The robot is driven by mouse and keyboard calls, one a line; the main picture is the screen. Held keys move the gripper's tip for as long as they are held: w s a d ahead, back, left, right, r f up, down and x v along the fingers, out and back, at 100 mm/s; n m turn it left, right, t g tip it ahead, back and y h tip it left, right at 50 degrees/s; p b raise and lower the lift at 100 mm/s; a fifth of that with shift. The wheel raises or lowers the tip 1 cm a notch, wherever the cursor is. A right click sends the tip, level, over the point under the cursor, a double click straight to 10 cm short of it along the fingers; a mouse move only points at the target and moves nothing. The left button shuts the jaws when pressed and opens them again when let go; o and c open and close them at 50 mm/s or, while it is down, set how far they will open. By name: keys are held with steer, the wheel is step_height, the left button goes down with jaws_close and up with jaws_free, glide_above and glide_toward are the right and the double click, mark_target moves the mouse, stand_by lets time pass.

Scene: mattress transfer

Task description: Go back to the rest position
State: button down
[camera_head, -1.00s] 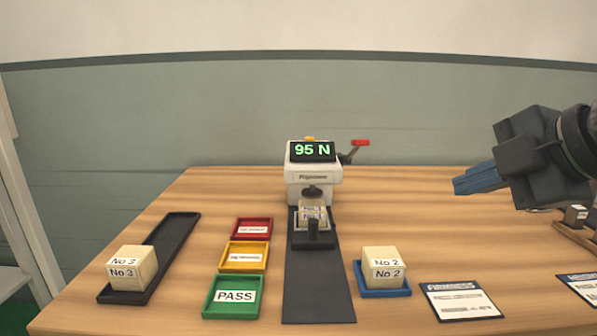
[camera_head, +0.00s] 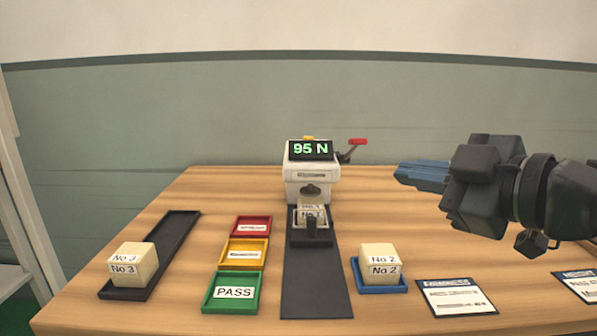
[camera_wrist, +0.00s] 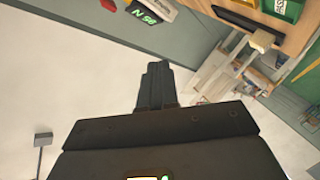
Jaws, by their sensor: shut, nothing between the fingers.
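My gripper (camera_head: 402,175) is shut and empty, with its blue fingers pointing left in the head view, above the right part of the table. In the wrist view its fingers (camera_wrist: 154,85) are dark and closed together. The test machine (camera_head: 313,175) stands at the table's back middle and reads 95 N. The No 1 block (camera_head: 311,213) sits in the machine, partly hidden by its black fixture. The No 2 block (camera_head: 381,262) sits on a blue tray (camera_head: 378,288). The No 3 block (camera_head: 134,262) sits at the near end of a long black tray (camera_head: 171,238).
A red tray (camera_head: 252,220), a yellow tray (camera_head: 244,268) and a green PASS tray (camera_head: 250,305) stand in a row left of the black mat (camera_head: 316,291). Printed cards (camera_head: 456,310) lie at the front right. The table between the machine and my gripper is clear.

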steer(key=s+d+f+m+t+h, duration=0.25)
steer(key=s+f+m+h, duration=0.65)
steer(key=s+f+m, duration=1.15)
steer(key=s+d+f+n, duration=0.2)
steer(key=s+f+n, duration=0.1)
steer(key=s, duration=0.7)
steer(key=s+d+f+n, duration=0.2)
steer(key=s+f, duration=0.1)
steer(key=s, duration=0.7)
step_height(320, 180, up, 13)
steer(key=p, duration=1.3)
steer(key=shift+w+g, duration=0.15)
steer(key=shift+g, duration=0.3)
